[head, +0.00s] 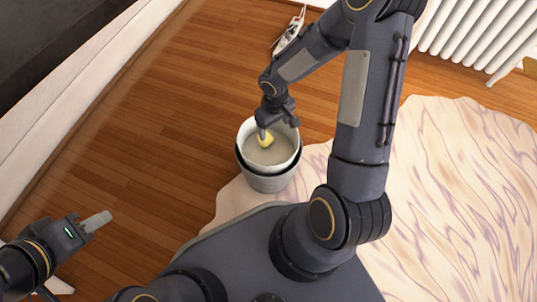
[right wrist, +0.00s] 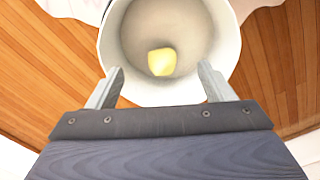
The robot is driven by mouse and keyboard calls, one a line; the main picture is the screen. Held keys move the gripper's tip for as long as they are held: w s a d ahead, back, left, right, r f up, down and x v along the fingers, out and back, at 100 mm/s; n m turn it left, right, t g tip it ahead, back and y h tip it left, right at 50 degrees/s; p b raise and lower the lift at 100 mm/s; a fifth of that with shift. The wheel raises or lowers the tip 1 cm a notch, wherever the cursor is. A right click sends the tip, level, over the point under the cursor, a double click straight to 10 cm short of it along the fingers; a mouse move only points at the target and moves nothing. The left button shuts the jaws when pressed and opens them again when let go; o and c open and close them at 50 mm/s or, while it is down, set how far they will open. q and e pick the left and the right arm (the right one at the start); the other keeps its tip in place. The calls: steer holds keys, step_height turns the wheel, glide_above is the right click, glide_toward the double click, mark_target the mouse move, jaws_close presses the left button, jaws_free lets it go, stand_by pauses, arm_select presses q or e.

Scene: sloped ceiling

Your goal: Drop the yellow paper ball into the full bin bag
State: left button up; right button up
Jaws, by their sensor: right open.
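The yellow paper ball (head: 265,140) shows within the bin's mouth, just below my right gripper (head: 278,124). In the right wrist view the ball (right wrist: 161,62) lies beyond the open fingertips (right wrist: 160,78), touching neither finger. I cannot tell whether it is resting or in the air. The bin (head: 266,183) is grey, with a whitish bag (head: 294,157) lining its mouth; the bag (right wrist: 227,40) also shows as a pale ring in the right wrist view. I see no other contents. My left gripper (head: 103,221) is at the lower left, away from the bin; its finger opening is unclear.
The bin stands on a wooden floor (head: 150,130) beside a pale veined rug (head: 450,190). A white radiator (head: 465,35) is at the upper right. A small whitish object (head: 289,33) lies on the floor at the top. The floor left of the bin is clear.

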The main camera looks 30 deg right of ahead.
step_height(320, 180, up, 8)
steer(key=p, duration=0.3)
steer(key=shift+p, duration=0.4)
steer(key=s+a+r+m+t+y, duration=0.2)
steer(key=s+r+t, duration=0.1)
steer(key=s+r, duration=0.6)
steer(key=s+a+r+m+t+y, duration=0.2)
steer(key=s+r+t, duration=0.1)
steer(key=s+r, duration=0.65)
step_height(320, 180, up, 36)
steer(key=w+p, duration=0.1)
steer(key=p, duration=3.2)
steer(key=shift+w+f+p, duration=0.25)
steer(key=shift+w+p, duration=0.05)
steer(key=shift+p, duration=0.1)
